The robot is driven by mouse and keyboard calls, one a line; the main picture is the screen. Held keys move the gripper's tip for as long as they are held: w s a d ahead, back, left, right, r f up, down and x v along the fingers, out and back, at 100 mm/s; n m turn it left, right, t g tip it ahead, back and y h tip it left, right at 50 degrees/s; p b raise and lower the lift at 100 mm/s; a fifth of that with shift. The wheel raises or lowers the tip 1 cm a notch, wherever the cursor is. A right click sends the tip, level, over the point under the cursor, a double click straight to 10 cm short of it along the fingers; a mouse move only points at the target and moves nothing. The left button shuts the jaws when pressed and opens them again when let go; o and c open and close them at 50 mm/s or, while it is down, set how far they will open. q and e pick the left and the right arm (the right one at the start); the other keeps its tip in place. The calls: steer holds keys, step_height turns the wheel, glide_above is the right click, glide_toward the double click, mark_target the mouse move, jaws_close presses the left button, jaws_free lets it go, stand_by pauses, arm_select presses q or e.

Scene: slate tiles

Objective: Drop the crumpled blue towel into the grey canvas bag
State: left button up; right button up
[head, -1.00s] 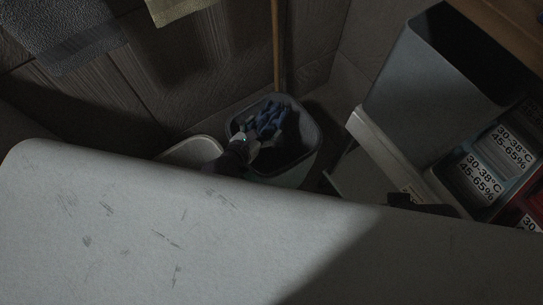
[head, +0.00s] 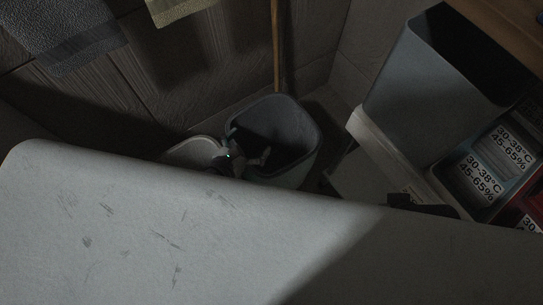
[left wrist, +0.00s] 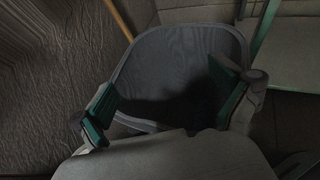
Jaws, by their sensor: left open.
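The grey canvas bag (head: 311,138) stands open on the floor in the head view, beyond the pale board. In the left wrist view its fabric inner wall (left wrist: 180,55) shows between my fingers, with deep shadow lower down. My left gripper (head: 249,146) is at the bag's near left side, over the opening, with its fingers apart and empty. In the left wrist view its two green-padded fingers (left wrist: 165,107) are wide apart. The blue towel is not visible in either view now; the dark inside of the bag cannot be made out. My right gripper is not in view.
A pale scuffed board (head: 130,220) fills the near side. A tall grey bin (head: 425,95) and labelled boxes (head: 478,178) are at the right.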

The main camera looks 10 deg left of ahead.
arm_select(q)
steer(key=v, duration=0.5)
stand_by(0.4)
